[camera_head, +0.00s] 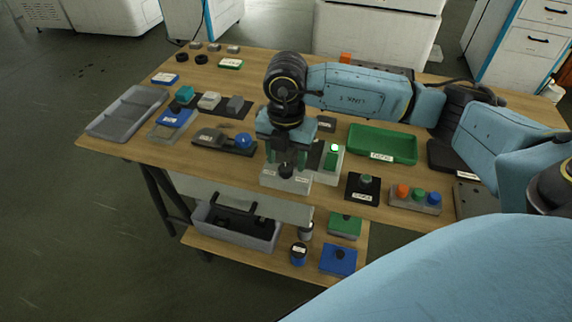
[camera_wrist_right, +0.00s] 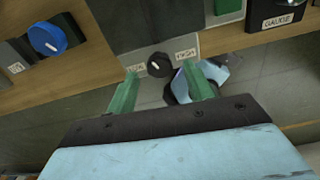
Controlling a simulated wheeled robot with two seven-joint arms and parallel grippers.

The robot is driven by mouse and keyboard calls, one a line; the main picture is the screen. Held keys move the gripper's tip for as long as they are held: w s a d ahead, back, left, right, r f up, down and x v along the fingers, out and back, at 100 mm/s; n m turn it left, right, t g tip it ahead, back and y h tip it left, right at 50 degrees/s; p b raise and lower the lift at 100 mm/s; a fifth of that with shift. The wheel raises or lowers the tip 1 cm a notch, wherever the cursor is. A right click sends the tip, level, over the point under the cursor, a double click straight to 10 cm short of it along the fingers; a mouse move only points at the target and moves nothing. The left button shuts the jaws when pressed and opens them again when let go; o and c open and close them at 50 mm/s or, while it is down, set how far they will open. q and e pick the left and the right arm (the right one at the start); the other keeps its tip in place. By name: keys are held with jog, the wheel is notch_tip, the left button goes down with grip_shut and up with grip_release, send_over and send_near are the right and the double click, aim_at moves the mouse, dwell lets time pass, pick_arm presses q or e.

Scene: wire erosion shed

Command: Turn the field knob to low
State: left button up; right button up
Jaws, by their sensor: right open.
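The field knob is a small black knob (camera_head: 286,171) on the front of a pale grey box (camera_head: 271,182) near the table's front edge. In the right wrist view the knob (camera_wrist_right: 160,64) sits between two white labels; the right one appears to read HIGH, and the left one is partly covered by a finger. A small pale mark shows on the knob; its exact direction is hard to tell. My right gripper (camera_head: 287,157) is open above and in front of the knob. Its green fingertips (camera_wrist_right: 161,72) stand on either side of the knob, apparently apart from it. My left gripper is out of view.
A blue knob (camera_head: 243,141) on a dark base stands to the left. A box with a lit green lamp (camera_head: 334,148) adjoins on the right, then a gauge block (camera_head: 364,182) and a three-button box (camera_head: 416,196). A green tray (camera_head: 383,143) lies behind.

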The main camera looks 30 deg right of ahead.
jog(key=shift+f, duration=1.1)
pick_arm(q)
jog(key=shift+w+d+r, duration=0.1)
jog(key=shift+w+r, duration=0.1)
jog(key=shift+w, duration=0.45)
pick_arm(e)
jog(key=c, duration=1)
jog(key=shift+o, duration=0.2)
